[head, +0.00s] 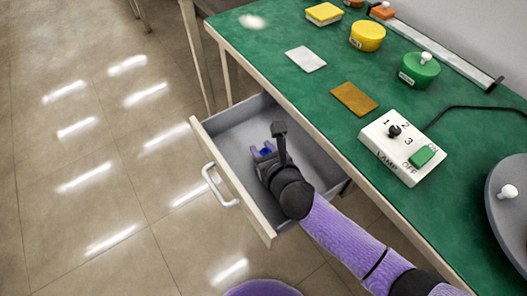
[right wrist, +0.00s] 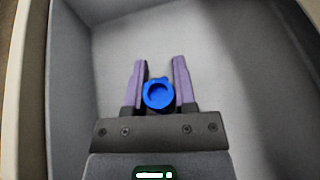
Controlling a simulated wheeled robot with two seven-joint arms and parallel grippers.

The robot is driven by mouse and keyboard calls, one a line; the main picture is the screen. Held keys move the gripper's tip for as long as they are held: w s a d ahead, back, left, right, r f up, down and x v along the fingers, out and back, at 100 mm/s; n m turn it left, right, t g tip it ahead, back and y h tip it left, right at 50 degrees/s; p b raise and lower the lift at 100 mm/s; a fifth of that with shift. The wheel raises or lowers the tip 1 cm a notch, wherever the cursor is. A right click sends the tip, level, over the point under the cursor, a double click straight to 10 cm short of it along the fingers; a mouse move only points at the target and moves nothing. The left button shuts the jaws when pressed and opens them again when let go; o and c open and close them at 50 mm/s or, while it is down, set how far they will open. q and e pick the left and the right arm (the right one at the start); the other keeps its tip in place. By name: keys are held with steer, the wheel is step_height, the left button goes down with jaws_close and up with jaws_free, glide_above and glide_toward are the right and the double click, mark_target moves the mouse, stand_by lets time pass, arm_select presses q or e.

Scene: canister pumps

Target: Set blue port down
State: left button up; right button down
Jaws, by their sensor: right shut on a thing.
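The blue port (right wrist: 158,94) is a small round blue piece with a recessed middle. It sits between the two purple fingers of my right gripper (right wrist: 160,84), which is shut on it. In the head view, my right gripper (head: 264,154) is inside the open drawer (head: 222,130), and a bit of the blue port (head: 266,152) shows between its fingers. The grey drawer floor (right wrist: 215,40) lies beneath the port; whether the port touches it I cannot tell. My left gripper is not in view.
The green table (head: 300,90) stands above the drawer. On it are a white lamp switch box (head: 385,155), a green canister (head: 418,70), a yellow canister (head: 367,37), a brown pad (head: 354,99) and a white pad (head: 306,59). The drawer's far part is empty.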

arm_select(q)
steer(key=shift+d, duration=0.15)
arm_select(e)
steer(key=shift+c, duration=2.1)
jaws_free()
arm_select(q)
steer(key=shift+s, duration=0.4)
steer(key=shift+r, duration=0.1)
arm_select(e)
steer(key=p+v, duration=0.1)
steer(key=v, duration=0.1)
steer(key=p+v, duration=0.1)
steer(key=v, duration=0.2)
steer(key=p+v, duration=0.2)
steer(key=shift+r, duration=0.35)
steer(key=shift+s+d, duration=0.1)
steer(key=shift+s, duration=0.1)
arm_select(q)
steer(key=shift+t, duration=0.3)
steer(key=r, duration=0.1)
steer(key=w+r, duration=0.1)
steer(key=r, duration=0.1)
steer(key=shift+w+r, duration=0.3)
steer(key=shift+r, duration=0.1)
arm_select(e)
steer(key=shift+f, duration=0.1)
